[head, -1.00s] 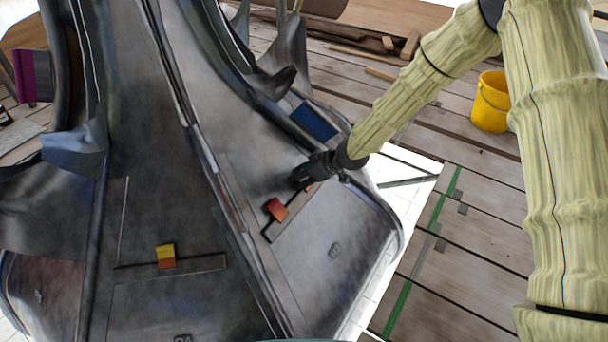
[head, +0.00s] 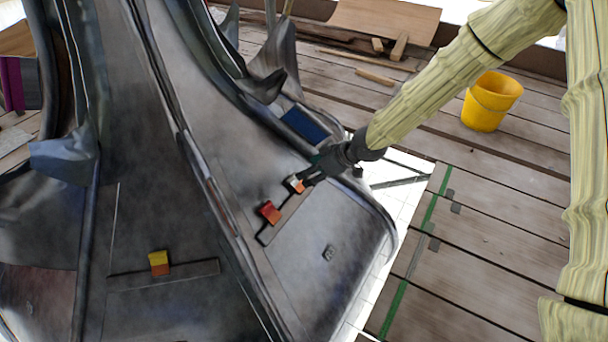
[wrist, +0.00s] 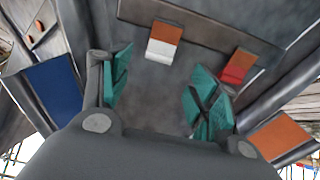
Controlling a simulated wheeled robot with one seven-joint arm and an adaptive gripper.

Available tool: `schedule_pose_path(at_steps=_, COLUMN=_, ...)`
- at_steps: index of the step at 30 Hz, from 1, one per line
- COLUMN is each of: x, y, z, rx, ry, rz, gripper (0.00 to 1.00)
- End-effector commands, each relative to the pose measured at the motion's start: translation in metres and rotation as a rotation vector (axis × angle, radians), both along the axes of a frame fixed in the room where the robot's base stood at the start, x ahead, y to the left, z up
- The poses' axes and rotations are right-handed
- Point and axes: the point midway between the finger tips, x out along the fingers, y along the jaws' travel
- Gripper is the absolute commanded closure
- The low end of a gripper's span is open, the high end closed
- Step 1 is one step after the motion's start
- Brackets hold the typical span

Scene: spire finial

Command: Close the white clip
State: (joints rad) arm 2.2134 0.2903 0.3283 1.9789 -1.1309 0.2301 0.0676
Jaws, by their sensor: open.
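The white clip (head: 294,184) sits on the grey metal spire panel, beside a dark strip. In the wrist view the white clip (wrist: 163,46) has an orange-brown upper half and a white lower half. My gripper (head: 311,174) is just right of the clip in the head view and partly overlaps it. In the wrist view its teal fingers (wrist: 161,85) are spread apart with nothing between them, and the clip is ahead of them, apart from both. I cannot tell the exact gap in depth.
A red clip (head: 270,212) is close by, also seen in the wrist view (wrist: 238,66). A yellow clip (head: 159,263) is on the panel to the left. A blue patch (head: 309,123) lies above my gripper. A yellow bucket (head: 489,101) stands on the planks.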

Motion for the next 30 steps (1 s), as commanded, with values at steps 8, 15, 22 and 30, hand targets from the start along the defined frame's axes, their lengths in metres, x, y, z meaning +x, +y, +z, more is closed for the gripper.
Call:
schedule_pose_path(at_steps=8, x=-0.010, y=-0.016, z=0.020, rx=0.001, ry=0.000, rz=-0.001, gripper=0.38)
schedule_pose_path(at_steps=15, x=-0.013, y=-0.018, z=0.024, rx=-0.001, ry=0.001, rz=0.000, gripper=0.38)
schedule_pose_path(at_steps=22, x=-0.012, y=-0.018, z=0.024, rx=-0.001, ry=0.001, rz=0.000, gripper=0.38)
schedule_pose_path(at_steps=30, x=-0.020, y=-0.018, z=0.014, rx=0.005, ry=0.023, rz=-0.011, gripper=0.38)
